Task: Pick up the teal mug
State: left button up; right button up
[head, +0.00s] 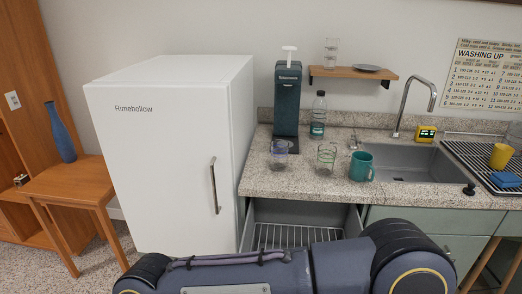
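The teal mug (361,166) stands upright on the speckled counter (290,183), near its front edge and just left of the sink. Its handle points right. Nothing holds it. Neither of my grippers shows in the head view. Only a thick dark arm link of mine crosses the bottom of the picture, below the counter.
Two clear glasses (326,157) (279,154) stand left of the mug. Behind are a bottle (318,116) and a teal dispenser (288,100). The sink (412,163) lies right, with a faucet (404,100). A drawer (292,236) is open below. A white fridge (165,170) stands left.

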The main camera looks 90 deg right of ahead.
aim_at(363, 169)
jog(key=k+l+u, duration=0.15)
jog(key=k, duration=0.65)
jog(key=k+l+u, duration=0.2)
jog(key=k, duration=0.55)
jog(key=k+l+u, duration=0.15)
jog(key=k+u, duration=0.25)
jog(key=k+l+u, duration=0.1)
jog(key=u, duration=0.3)
jog(key=k+j+u, duration=0.1)
jog(key=k+u, duration=0.3)
jog(key=k+j+u, duration=0.15)
jog(key=k+u, duration=0.25)
jog(key=k+z, duration=0.15)
jog(key=z, duration=0.3)
jog(key=k+l+z, duration=0.15)
jog(key=z, duration=0.3)
jog(key=k+l+z, duration=0.15)
jog(key=z, duration=1.1)
